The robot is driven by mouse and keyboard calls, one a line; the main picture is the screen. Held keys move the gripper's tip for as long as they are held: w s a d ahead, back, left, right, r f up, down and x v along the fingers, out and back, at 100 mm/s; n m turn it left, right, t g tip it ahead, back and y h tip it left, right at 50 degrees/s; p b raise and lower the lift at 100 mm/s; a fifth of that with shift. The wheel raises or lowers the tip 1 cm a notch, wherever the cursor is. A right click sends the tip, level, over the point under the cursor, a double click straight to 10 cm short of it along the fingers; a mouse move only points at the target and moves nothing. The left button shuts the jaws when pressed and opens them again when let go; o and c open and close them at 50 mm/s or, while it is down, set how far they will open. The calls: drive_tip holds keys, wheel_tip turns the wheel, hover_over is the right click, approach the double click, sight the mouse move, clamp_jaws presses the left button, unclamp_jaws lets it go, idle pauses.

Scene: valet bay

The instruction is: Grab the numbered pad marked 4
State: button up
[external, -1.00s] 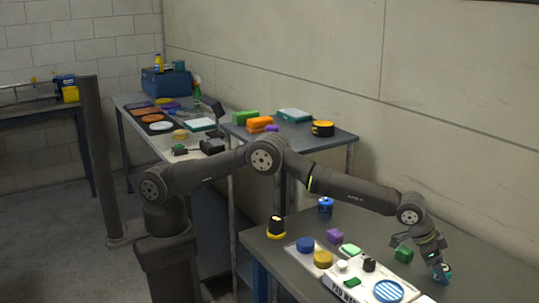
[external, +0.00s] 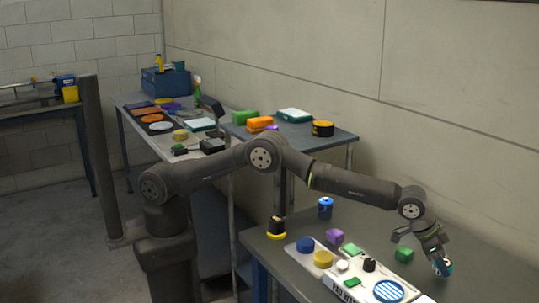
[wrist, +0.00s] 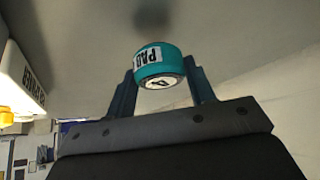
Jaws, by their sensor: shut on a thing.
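A teal round pad (wrist: 160,62) shows in the wrist view between the two fingers of my gripper (wrist: 162,88). Its side label reads PAD upside down, and its pale end face carries a mark that looks like a 4. In the external view the pad (external: 443,267) is small at the tip of my gripper (external: 440,260), over the right part of the near table. My gripper is shut on the pad, with one finger on each side.
On the near table (external: 480,268) a green block (external: 403,254) lies just left of my gripper. Further left are a white labelled box (external: 362,286), a purple block (external: 334,236), a blue can (external: 325,208) and a yellow-and-black item (external: 276,228). The table's right part looks clear.

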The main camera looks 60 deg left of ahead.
drive_tip(key=r, duration=0.1)
drive_tip(key=s+r, duration=0.1)
drive_tip(key=r, duration=0.1)
drive_tip(key=shift+d, duration=0.1)
drive_tip(key=s+d+r, duration=0.1)
drive_tip(key=s+r, duration=0.5)
drive_tip(key=s, duration=0.4)
drive_tip(key=shift+s, duration=0.3)
